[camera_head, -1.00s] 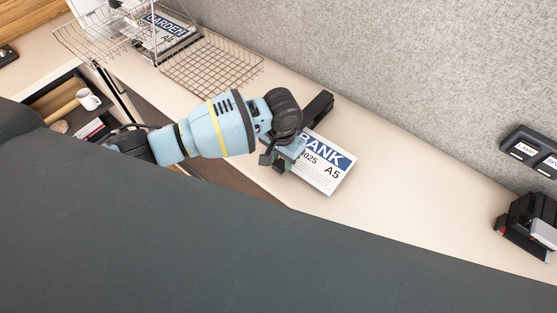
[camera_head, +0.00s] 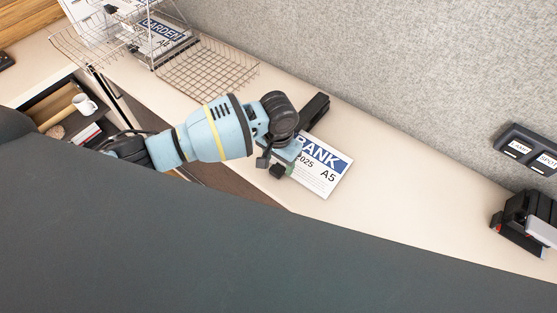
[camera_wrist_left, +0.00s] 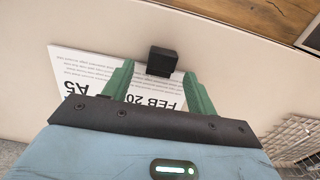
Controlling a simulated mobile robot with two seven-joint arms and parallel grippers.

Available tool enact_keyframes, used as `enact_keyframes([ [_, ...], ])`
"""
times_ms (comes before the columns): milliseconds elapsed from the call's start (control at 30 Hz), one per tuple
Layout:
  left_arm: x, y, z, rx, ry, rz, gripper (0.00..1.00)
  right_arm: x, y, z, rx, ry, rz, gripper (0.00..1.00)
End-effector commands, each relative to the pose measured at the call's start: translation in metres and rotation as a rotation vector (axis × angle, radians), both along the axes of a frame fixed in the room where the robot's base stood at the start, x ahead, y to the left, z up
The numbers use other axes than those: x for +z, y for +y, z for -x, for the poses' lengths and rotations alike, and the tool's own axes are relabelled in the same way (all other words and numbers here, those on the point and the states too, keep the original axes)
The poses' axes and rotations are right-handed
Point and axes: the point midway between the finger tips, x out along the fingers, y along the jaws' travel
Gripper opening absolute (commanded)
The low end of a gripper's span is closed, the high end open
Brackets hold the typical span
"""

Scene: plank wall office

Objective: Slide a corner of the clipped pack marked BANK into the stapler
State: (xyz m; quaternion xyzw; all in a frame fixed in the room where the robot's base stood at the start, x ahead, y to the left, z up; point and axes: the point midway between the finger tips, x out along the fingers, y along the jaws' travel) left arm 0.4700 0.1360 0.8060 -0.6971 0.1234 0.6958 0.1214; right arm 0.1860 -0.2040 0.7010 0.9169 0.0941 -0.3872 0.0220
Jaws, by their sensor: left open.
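The pack marked BANK (camera_head: 326,180), white with a blue title band and "A5", lies flat on the narrow desk. It also shows upside down in the left wrist view (camera_wrist_left: 88,62). A black block, seemingly its clip (camera_wrist_left: 162,61), sits at its edge. My left gripper (camera_head: 277,166) is over the pack's left end. Its green fingers (camera_wrist_left: 160,84) are open, one on each side of the clip, and hide part of the pack. A black machine with red and grey parts, probably the stapler (camera_head: 517,213), stands at the far right. My right gripper is not in view.
A wire basket (camera_head: 215,88) and a tiered wire rack holding a GARDEN pack (camera_head: 160,38) stand at the upper left. A labelled black panel (camera_head: 527,148) is by the grey wall. The desk between pack and machine is clear. An open drawer holds a mug (camera_head: 84,104).

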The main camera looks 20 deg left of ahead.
Motion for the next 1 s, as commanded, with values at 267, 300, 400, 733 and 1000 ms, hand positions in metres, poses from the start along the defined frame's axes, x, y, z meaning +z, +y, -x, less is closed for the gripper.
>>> enact_keyframes([
  [267, 0.044, 0.000, -0.002, 0.000, -0.009, 0.002, 0.57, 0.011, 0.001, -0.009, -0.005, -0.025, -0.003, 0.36],
  [300, 0.050, 0.000, -0.002, -0.001, -0.009, 0.002, 0.57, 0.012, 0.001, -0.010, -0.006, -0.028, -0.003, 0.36],
  [400, 0.063, 0.000, -0.002, 0.000, -0.008, 0.002, 0.57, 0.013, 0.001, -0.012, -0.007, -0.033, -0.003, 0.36],
  [733, 0.076, 0.000, 0.000, 0.000, -0.002, 0.001, 0.57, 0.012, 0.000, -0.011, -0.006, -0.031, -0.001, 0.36],
  [1000, 0.075, 0.000, 0.000, 0.000, -0.003, 0.001, 0.57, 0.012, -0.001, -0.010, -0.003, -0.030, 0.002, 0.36],
])
